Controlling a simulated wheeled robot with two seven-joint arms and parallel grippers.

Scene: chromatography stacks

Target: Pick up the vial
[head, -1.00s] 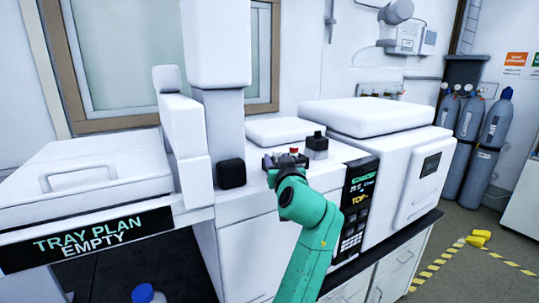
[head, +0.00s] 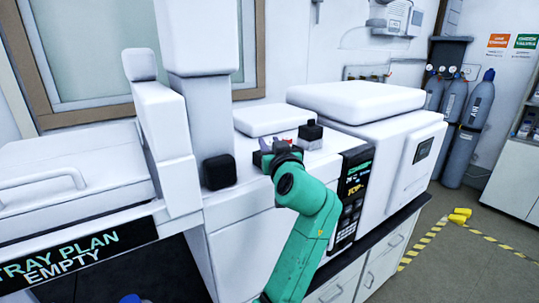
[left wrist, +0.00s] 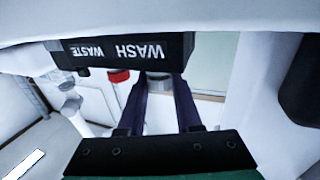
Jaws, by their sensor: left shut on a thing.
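The left wrist view shows the two dark fingers of my left gripper (left wrist: 160,105), shut on the vial (left wrist: 158,80). The vial's greyish upper part shows between the fingertips; its lower part is hard to make out. In the head view my left gripper (head: 275,152) is over the white top of the instrument, and its wrist hides the vial's body. A red cap (left wrist: 118,76) shows beside the fingers in the left wrist view. My right gripper is not in view.
A black block marked WASH and WASTE (left wrist: 120,50) is close to the fingertips. In the head view a small dark block (head: 311,136) stands right of the gripper, and a white tower (head: 205,100) with a black box (head: 218,172) stands to the left. A white oven (head: 385,125) is at right.

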